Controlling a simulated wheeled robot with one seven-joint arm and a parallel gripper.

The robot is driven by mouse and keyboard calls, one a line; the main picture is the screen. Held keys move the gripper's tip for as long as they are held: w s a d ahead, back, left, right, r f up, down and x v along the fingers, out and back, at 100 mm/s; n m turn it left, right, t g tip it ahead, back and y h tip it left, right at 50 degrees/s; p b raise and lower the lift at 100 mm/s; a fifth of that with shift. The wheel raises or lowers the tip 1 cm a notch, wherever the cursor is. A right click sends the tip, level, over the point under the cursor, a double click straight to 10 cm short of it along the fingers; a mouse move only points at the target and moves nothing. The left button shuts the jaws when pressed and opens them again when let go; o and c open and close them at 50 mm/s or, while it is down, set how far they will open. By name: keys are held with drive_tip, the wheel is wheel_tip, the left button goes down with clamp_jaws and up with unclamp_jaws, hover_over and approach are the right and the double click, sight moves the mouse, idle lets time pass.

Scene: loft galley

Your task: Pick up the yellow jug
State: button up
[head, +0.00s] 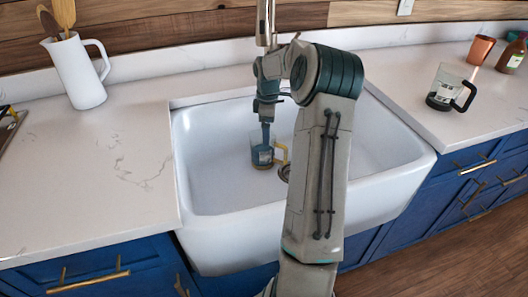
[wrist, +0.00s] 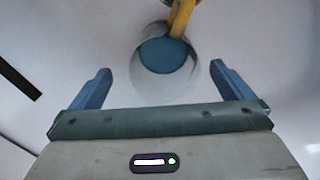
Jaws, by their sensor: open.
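The yellow jug (head: 262,158) stands in the white sink, a clear vessel with a yellow handle on its right side and a dark lower part. In the wrist view the jug (wrist: 165,55) is seen from above, with a round clear rim, a blue-grey inside and the yellow handle towards the top edge. My gripper (head: 265,136) points down into the sink, over the jug. In the wrist view my gripper (wrist: 161,72) is open, with one blue finger on each side of the jug and nothing held. Contact with the jug cannot be told.
The white sink (head: 205,190) has raised walls around the jug, and a drain (head: 284,172) lies right of it. A clear jug with a black handle (head: 445,90) and a copper cup (head: 481,50) stand on the right counter. A white pitcher with utensils (head: 78,75) stands left.

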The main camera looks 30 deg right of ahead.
sight(269, 152)
drive_tip(key=f, duration=0.7)
drive_tip(key=shift+s+b, duration=0.25)
drive_tip(key=shift+b, duration=0.05)
drive_tip(key=c, duration=1.4)
drive_tip(key=shift+o, duration=0.2)
drive_tip(key=shift+r, duration=0.1)
